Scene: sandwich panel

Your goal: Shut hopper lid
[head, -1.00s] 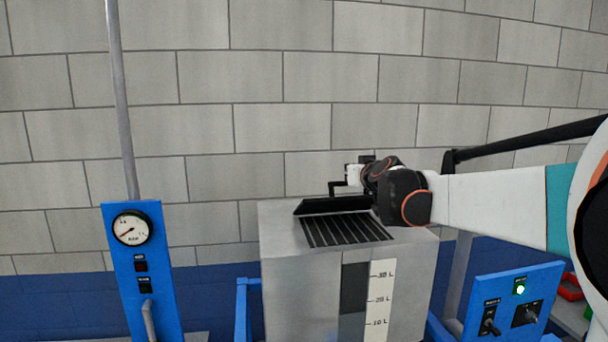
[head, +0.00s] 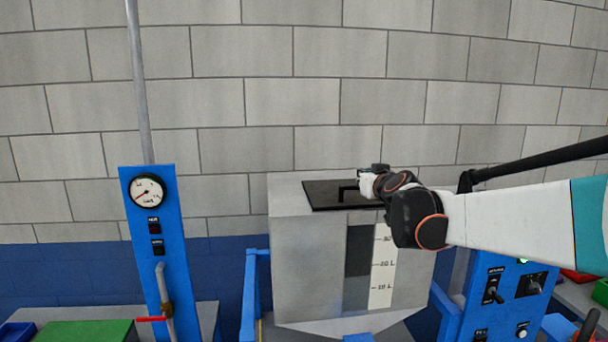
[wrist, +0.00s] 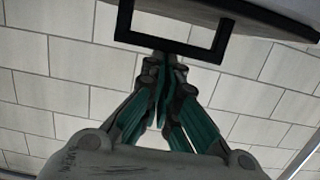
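The hopper (head: 308,250) is a grey box with a level scale on its front. Its black lid (head: 322,196) lies flat, or nearly so, over the top opening, and no grate slots show. The black lid handle (head: 347,187) rises from the lid; it also shows in the wrist view (wrist: 124,22). My gripper (head: 366,186) is at the handle and hides its right part. In the wrist view my gripper's fingers (wrist: 164,62) are drawn together with their tips at the handle's bar, seemingly shut on it. My arm hides the lid's right end.
A blue gauge panel (head: 150,235) with a pipe stands to the left. A blue switch panel (head: 510,290) stands at the right below my arm. A green box (head: 85,332) is at the lower left. The block wall (head: 270,100) is behind.

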